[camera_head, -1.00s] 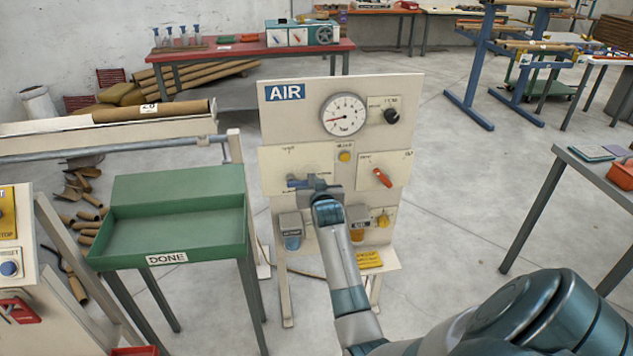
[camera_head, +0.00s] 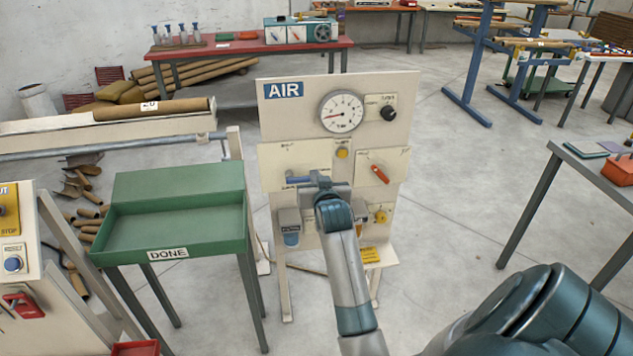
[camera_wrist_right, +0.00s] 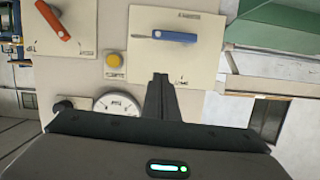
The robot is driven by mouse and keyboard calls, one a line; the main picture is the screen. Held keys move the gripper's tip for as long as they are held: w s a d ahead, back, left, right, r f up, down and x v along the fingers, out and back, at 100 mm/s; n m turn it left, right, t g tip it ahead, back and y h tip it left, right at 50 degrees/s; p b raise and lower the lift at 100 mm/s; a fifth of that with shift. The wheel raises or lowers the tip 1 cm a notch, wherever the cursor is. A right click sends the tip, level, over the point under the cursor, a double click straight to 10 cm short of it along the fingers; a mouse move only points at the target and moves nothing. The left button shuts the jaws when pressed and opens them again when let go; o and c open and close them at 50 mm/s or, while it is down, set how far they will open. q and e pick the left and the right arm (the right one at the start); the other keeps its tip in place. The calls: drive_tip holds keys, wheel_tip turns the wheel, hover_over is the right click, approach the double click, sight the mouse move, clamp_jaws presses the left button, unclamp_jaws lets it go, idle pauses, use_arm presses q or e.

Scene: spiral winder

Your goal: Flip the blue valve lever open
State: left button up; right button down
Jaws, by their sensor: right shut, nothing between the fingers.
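The blue valve lever (camera_head: 302,180) lies about level on the pale air panel (camera_head: 268,124), on the plate at its left. It also shows in the right wrist view as a blue handle (camera_wrist_right: 174,37), lying across its plate. My right gripper (camera_head: 322,181) is shut and empty in front of the panel, at the right part of the lever, and hides some of it. In the right wrist view the closed fingertips (camera_wrist_right: 160,77) show just below the lever, with a gap in the picture. I cannot tell whether they touch the panel. My left gripper is not in view.
An orange-red lever (camera_head: 380,174) sits right of the blue one, with a yellow knob (camera_head: 342,152) between their plates. A gauge (camera_head: 342,112) and black knob (camera_head: 389,113) are above. A green tray (camera_head: 180,200) stands left of the panel.

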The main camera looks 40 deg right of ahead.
drive_tip(key=shift+s+a+r, duration=0.15)
drive_tip(key=shift+s+a, duration=0.2)
drive_tip(key=shift+s, duration=0.25)
